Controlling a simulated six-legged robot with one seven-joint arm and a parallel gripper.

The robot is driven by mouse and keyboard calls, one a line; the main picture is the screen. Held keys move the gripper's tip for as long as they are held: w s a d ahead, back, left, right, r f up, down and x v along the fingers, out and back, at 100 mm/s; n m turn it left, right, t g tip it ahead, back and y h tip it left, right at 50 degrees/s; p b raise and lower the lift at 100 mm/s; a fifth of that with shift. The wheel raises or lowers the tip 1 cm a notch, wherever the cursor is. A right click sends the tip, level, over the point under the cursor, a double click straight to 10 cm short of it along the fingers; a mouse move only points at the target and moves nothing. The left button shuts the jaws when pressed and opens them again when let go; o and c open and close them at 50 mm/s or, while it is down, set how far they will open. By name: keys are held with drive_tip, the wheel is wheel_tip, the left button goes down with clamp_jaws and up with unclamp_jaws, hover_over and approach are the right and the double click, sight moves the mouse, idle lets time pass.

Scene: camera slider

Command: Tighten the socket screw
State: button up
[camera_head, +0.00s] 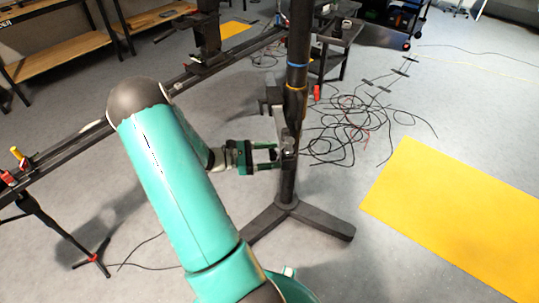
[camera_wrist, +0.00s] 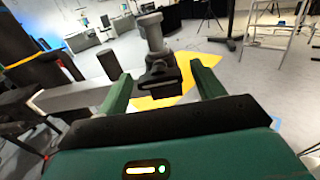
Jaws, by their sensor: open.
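In the wrist view, a grey cylindrical piece (camera_wrist: 151,32) that looks like the socket screw stands above a black block (camera_wrist: 161,74). The block lies between the two green fingers of my gripper (camera_wrist: 160,72), seen just beyond or between their tips. The fingers are spread, with a gap on each side of the block. In the head view, my gripper (camera_head: 276,158) points right at the dark upright post (camera_head: 291,110), level with a small dark fitting (camera_head: 288,146) on it. I cannot tell whether the fingers touch anything.
The post stands on a dark splayed base (camera_head: 318,222). A long slider rail (camera_head: 150,98) runs behind my arm. Tangled black cables (camera_head: 350,130) lie on the floor right of the post. A yellow floor mat (camera_head: 465,215) lies at the right. Wooden benches (camera_head: 60,48) stand at the back left.

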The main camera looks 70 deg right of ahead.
drive_tip(key=c, duration=1)
drive_tip(key=shift+m, duration=0.4)
drive_tip(key=m, duration=0.3)
drive_tip(key=shift+w+m, duration=0.1)
drive_tip(key=shift+m, duration=0.2)
drive_tip(key=m, duration=1.9)
drive_tip(key=shift+r, duration=0.1)
drive_tip(key=shift+m, duration=0.4)
